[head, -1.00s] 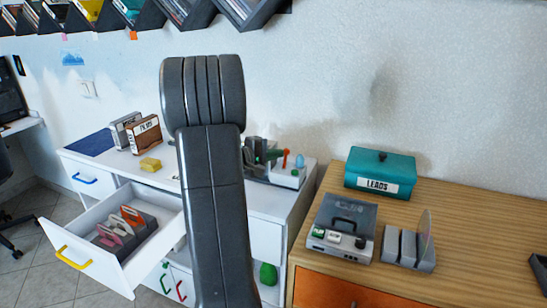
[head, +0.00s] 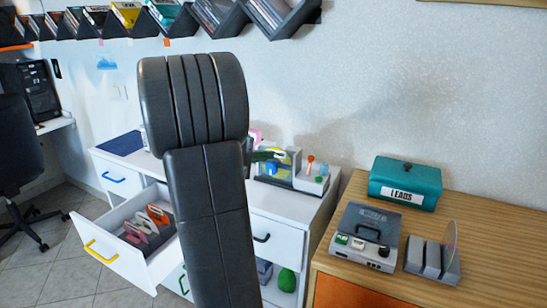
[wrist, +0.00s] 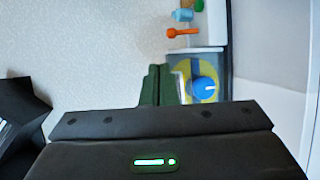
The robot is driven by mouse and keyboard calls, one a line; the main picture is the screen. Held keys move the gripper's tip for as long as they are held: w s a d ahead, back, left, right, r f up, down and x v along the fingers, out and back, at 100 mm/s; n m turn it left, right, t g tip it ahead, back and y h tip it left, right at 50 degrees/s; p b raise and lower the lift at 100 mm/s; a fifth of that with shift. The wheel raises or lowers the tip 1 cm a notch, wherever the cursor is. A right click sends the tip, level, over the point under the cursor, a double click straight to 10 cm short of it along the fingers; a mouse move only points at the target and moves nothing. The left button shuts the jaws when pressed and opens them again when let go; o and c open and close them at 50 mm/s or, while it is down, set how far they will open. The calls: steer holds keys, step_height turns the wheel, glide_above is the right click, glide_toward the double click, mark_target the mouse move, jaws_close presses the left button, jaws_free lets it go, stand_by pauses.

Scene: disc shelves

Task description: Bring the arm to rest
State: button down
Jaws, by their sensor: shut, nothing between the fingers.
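My arm rises through the middle of the head view and hides part of the white cabinet behind it. My gripper (wrist: 160,88) shows in the wrist view as two green fingers pressed together, shut and empty. In the head view the green fingers (head: 264,156) stick out just right of my arm, in front of or over a grey and white device (head: 312,184). In the wrist view the device's yellow panel and blue knob (wrist: 203,88) appear just right of the fingertips. I cannot tell how large the gap is.
A white cabinet has an open drawer (head: 112,268) holding several coloured discs or cases. A wooden cabinet (head: 452,280) on the right carries a teal LEADS box (head: 405,188), a grey player (head: 364,238) and a rack (head: 432,262). Angled shelves (head: 215,18) line the wall above.

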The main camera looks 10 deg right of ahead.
stand_by(0.4)
steer(key=w+d+f+m+t+h+b, duration=0.1)
steer(key=d+f+b, duration=0.1)
steer(key=d+f, duration=0.3)
steer(key=shift+w+d+f+h, duration=0.25)
steer(key=shift+w+f+h, duration=0.15)
steer(key=shift+f, duration=0.05)
stand_by(0.6)
stand_by(0.3)
